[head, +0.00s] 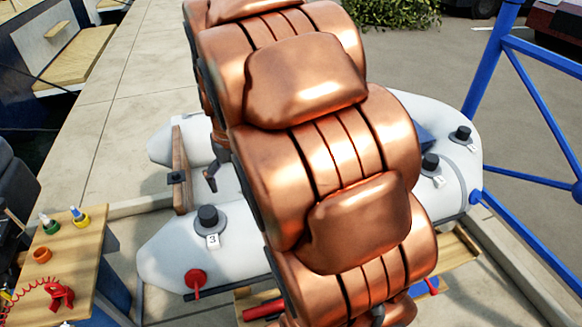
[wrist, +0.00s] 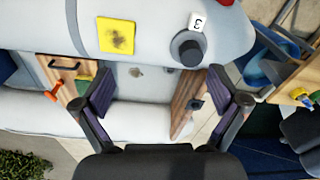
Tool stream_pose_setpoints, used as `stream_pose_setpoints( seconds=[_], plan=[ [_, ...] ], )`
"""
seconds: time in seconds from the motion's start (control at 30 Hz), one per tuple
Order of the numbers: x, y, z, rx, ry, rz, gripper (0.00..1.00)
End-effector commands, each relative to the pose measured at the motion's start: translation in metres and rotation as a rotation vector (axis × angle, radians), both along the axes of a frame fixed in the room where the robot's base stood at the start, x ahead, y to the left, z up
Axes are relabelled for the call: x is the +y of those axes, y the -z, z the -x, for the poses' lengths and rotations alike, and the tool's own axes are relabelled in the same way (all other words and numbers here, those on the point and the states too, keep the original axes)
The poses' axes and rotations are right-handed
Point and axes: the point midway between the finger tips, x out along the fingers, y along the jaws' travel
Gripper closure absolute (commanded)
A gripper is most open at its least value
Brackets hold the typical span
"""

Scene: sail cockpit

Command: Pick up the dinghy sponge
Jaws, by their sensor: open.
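A yellow square pad (wrist: 116,36) with a dark smudge, which looks like the dinghy sponge, lies on the pale grey inflatable tube (wrist: 155,30) at the top of the wrist view. My gripper (wrist: 161,95) is open and empty, its two dark fingers spread wide below the pad in that picture. The pad sits above the left finger, apart from it. In the head view my copper arm covers the middle, and I see neither the pad nor the gripper there.
A black valve (wrist: 187,49) tagged 3 stands on the tube; it also shows in the head view (head: 208,216). A wooden table (head: 62,255) with a red coiled cord (head: 58,294) and small items is at left. Blue posts (head: 492,60) stand at right. Bare paving (head: 110,110) lies behind the dinghy.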

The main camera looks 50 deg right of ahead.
Motion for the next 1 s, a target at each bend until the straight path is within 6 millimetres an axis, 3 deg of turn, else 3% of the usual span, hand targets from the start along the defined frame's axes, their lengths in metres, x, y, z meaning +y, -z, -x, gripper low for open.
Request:
stream_pose_setpoints(
  seconds=[0.03, 0.2, 0.5, 0.8, 1.0],
  plan=[
    [-0.017, 0.013, -0.014, -0.015, 0.021, 0.006, 0.03],
    [-0.07, 0.038, -0.054, -0.065, 0.07, 0.029, 0.03],
    [-0.174, 0.092, -0.107, -0.147, 0.137, 0.071, 0.03],
    [-0.28, 0.154, -0.138, -0.231, 0.188, 0.111, 0.03],
    [-0.331, 0.183, -0.146, -0.277, 0.208, 0.133, 0.03]
  ],
)
